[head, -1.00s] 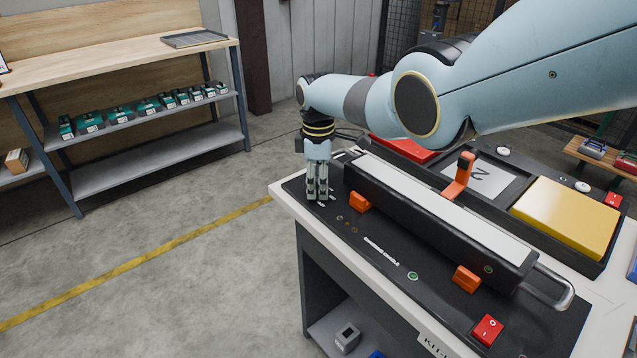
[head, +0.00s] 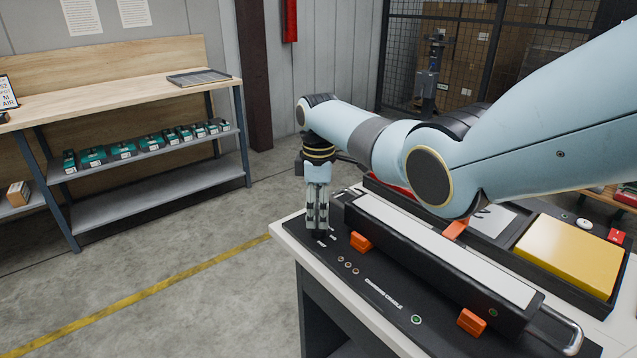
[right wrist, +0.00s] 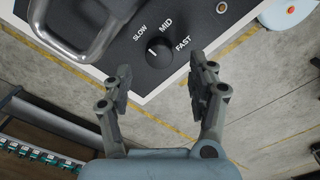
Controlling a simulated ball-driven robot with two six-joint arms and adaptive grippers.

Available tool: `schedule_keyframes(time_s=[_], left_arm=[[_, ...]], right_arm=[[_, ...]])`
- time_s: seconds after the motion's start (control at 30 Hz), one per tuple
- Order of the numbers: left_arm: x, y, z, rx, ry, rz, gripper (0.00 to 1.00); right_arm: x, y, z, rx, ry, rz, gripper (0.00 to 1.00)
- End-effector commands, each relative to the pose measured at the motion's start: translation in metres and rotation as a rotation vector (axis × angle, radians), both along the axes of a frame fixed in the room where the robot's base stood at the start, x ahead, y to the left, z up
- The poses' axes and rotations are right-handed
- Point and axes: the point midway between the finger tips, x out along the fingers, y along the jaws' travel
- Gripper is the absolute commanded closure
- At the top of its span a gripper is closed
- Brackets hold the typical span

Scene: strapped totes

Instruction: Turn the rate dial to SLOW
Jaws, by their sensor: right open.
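The rate dial (right wrist: 158,52) is a small dark round knob with a white mark, among the labels SLOW, MID and FAST on the black panel (right wrist: 185,20) in the right wrist view. I cannot tell for sure which label its mark points at. My right gripper (right wrist: 161,68) is open, its two fingers apart with nothing between them, pointing at the dial from the panel's edge side. In the head view my right gripper (head: 317,226) points down over the far left end of the panel (head: 380,312), hiding the dial. My left gripper is not in view.
A long black cradle with a white top (head: 440,245) and orange blocks (head: 472,322) stands beside the gripper. A metal handle (right wrist: 85,35) is close by in the right wrist view. A yellow pad (head: 568,255) lies right. Open floor (head: 190,270) lies left.

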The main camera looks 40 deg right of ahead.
Motion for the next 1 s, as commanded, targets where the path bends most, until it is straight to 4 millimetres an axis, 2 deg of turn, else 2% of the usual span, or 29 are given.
schedule_keyframes(time_s=[0.03,0.2,0.4,1.0], left_arm=[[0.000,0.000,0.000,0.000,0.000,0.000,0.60],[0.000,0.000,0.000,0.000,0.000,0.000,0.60],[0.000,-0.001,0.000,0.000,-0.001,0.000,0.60],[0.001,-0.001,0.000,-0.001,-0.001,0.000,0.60]], right_arm=[[0.002,-0.001,0.014,-0.002,-0.007,0.001,0.41],[0.001,-0.001,0.050,-0.002,-0.006,0.000,0.41],[0.002,-0.001,0.075,-0.001,-0.004,0.000,0.41],[0.001,0.000,0.079,-0.001,-0.003,0.000,0.41]])
